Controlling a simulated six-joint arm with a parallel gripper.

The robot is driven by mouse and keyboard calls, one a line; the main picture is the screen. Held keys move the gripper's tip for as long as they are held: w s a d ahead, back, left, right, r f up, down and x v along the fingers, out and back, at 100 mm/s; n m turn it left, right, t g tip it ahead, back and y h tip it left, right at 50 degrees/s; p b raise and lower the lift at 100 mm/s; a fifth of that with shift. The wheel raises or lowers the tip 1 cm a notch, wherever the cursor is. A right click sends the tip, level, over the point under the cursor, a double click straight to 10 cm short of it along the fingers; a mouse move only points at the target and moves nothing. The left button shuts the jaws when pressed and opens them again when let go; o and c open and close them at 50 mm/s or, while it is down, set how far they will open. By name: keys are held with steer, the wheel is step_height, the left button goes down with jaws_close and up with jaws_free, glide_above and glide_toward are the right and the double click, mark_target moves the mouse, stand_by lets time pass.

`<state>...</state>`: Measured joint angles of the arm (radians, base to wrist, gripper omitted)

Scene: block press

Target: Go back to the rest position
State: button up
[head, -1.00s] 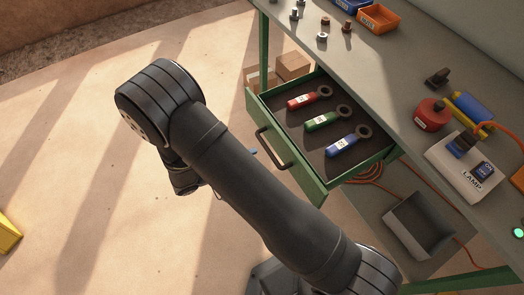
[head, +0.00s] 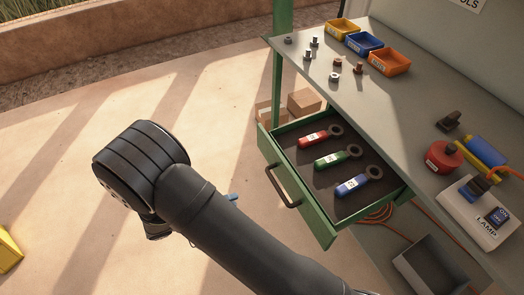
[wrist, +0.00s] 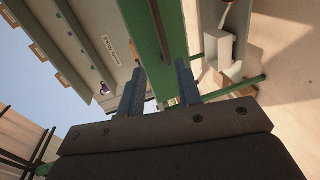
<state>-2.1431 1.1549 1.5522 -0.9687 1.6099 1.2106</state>
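My arm reaches up from the lower right of the head view and its black elbow is at left. In the wrist view my gripper (wrist: 161,68) shows two blue-grey fingers standing apart with nothing between them; a green beam (wrist: 150,35) lies beyond. In the head view the gripper is mostly hidden behind my arm; only a small blue tip shows past it. The green drawer (head: 312,212) stands open, with a red-handled (head: 312,139), a green-handled (head: 330,160) and a blue-handled tool (head: 352,184) lying in it.
The bench top (head: 400,125) holds yellow, blue and orange bins (head: 390,62), loose bolts and nuts, a red round container (head: 443,157) and a lamp switch box (head: 480,212). A grey bin (head: 432,268) stands below. Cardboard boxes (head: 303,102) sit behind the drawer.

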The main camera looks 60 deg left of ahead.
mark_target(277, 185)
steer(key=x, duration=1.7)
steer(key=shift+w, duration=0.2)
steer(key=v, duration=1.7)
steer(key=shift+s, duration=0.35)
steer(key=shift+x, duration=8.95)
steer(key=shift+r, duration=0.1)
